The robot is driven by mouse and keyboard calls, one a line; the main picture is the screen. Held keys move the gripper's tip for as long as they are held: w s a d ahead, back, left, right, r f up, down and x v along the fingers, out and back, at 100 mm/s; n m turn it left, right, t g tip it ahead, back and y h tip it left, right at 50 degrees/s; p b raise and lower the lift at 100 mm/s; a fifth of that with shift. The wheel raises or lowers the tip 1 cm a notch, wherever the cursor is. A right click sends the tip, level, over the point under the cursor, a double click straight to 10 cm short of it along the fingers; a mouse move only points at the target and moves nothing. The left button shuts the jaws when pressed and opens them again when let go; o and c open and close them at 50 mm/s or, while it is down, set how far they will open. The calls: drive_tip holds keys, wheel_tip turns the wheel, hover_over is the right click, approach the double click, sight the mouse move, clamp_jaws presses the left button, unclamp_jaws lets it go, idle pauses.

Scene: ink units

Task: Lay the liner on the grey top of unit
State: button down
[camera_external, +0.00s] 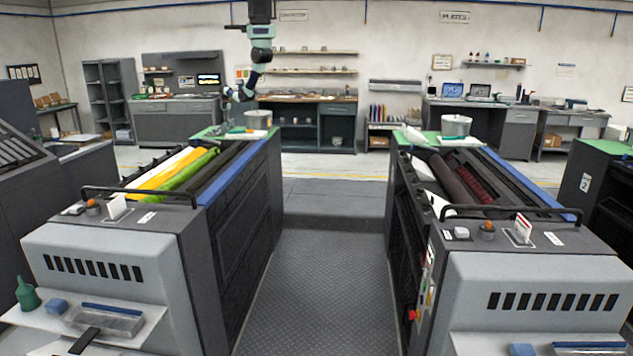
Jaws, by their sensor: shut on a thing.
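My gripper (226,112) is at the back of the left ink unit (150,255), low over that unit's green rear top (210,132). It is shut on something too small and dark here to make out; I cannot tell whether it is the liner. A pale tub (258,119) stands to its right on the same green top. The left unit has a light grey front top (105,238), with a small white card and an orange knob behind it. The right ink unit (540,285) also has a grey front top (540,263).
Yellow and green rollers (165,172) lie open in the left unit, dark and red ones (465,180) in the right. Black rails (140,190) cross both units. Another tub (457,126) stands on the right unit's green rear. The aisle (325,290) between them is clear.

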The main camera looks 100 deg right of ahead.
drive_tip(key=c, duration=1.3)
unclamp_jaws()
drive_tip(key=shift+f, duration=0.1)
drive_tip(key=shift+o, duration=0.2)
wheel_tip(320, 180, up, 12)
drive_tip(key=p, duration=0.3)
drive_tip(key=shift+r, duration=0.2)
